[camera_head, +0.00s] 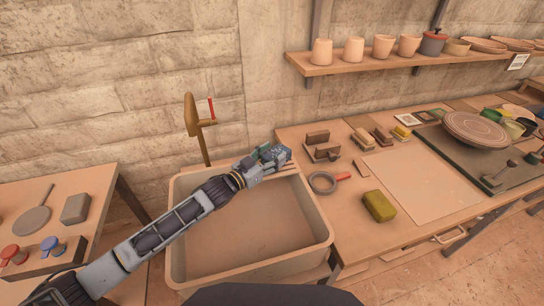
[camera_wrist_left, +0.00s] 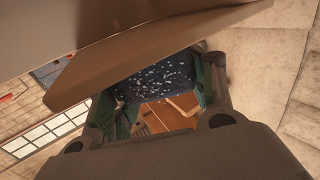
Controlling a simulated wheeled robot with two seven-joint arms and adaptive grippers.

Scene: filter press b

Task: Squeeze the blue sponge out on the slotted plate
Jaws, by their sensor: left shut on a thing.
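My left gripper (camera_head: 275,155) reaches over the back right corner of the sink basin. In the left wrist view, its green-padded fingers (camera_wrist_left: 168,95) are shut on the blue sponge (camera_wrist_left: 165,80), which has pale speckles. The sponge is mostly hidden by the fingers in the head view. My right gripper is not in view.
The beige basin (camera_head: 323,225) is empty, with a brass tap (camera_head: 192,115) behind it. On the right bench are a ring-shaped tool (camera_head: 322,183), an olive block (camera_head: 379,206), wooden blocks (camera_head: 318,138) and a pale board (camera_head: 425,185). A shelf (camera_head: 350,66) of pots hangs above.

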